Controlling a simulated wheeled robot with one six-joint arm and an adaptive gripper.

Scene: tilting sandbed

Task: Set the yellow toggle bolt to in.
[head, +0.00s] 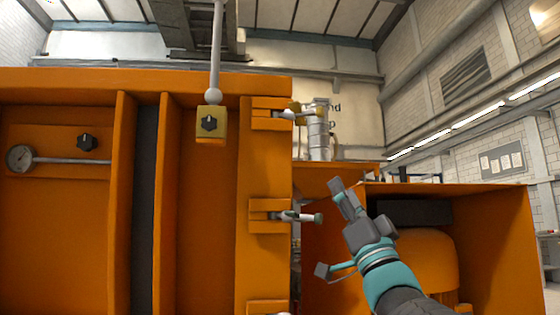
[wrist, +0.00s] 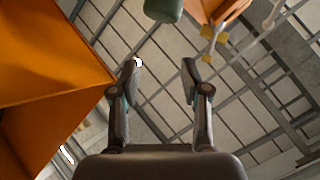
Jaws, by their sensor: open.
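The toggle bolt with yellow parts (head: 297,109) sits in the upper bracket (head: 268,114) on the orange machine's right edge. Its rod sticks out to the right past that edge. A second, grey-tipped bolt (head: 300,217) sticks out the same way from the bracket below. My gripper (head: 340,190) is right of and below the yellow bolt, clear of both bolts, pointing up and left. In the wrist view its two fingers (wrist: 163,75) stand apart with nothing between them. Small yellow parts (wrist: 214,42) show beyond the fingers at the upper right; I cannot tell which they are.
A yellow block (head: 210,123) with a black knob hangs below a grey rod (head: 216,50), left of the brackets. An open orange housing (head: 500,230) stands at lower right, close to my arm. A grey metal cylinder (head: 318,135) stands behind the upper bolt.

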